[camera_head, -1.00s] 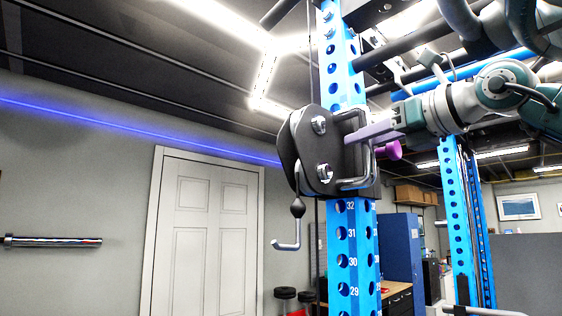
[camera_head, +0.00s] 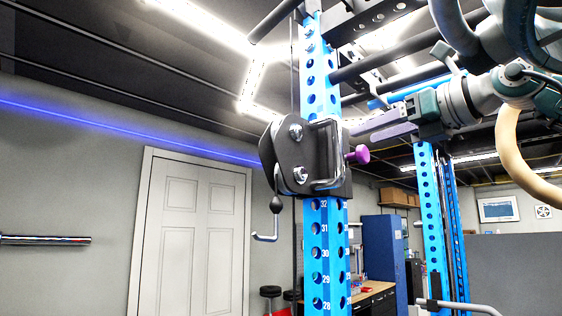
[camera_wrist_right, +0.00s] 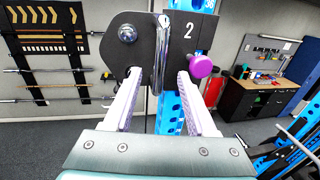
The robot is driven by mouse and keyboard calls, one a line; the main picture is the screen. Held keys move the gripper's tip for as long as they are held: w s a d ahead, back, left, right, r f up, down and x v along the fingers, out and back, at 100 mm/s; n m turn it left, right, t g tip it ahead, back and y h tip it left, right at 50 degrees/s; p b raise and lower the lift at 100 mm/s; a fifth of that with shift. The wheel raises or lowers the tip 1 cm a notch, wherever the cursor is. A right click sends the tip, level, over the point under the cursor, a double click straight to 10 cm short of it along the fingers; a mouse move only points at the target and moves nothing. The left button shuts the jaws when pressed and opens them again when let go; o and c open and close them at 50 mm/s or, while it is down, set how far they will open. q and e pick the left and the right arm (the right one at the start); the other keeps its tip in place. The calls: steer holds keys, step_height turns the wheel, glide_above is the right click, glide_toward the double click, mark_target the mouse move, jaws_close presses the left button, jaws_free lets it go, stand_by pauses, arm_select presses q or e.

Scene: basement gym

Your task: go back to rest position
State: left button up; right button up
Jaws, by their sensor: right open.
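My right gripper (camera_head: 366,130) is in the upper right of the head view. The carriage sits on a blue numbered upright (camera_head: 318,250) and has a chrome handle (camera_head: 322,184) and a purple knob (camera_head: 358,154). In the right wrist view the open fingers (camera_wrist_right: 159,74) point towards the handle (camera_wrist_right: 161,58), and the knob (camera_wrist_right: 202,65) is beside the right finger. My left gripper is not in view.
Black rack bars (camera_head: 390,66) run close above my right arm. A second blue upright (camera_head: 430,215) stands behind and below it. A hook (camera_head: 268,234) hangs under the carriage. A white door (camera_head: 190,235) and a workbench (camera_head: 375,298) are further back.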

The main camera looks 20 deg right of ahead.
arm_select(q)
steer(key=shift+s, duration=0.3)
arm_select(e)
steer(key=shift+s+d, duration=0.15)
steer(key=shift+s, duration=0.35)
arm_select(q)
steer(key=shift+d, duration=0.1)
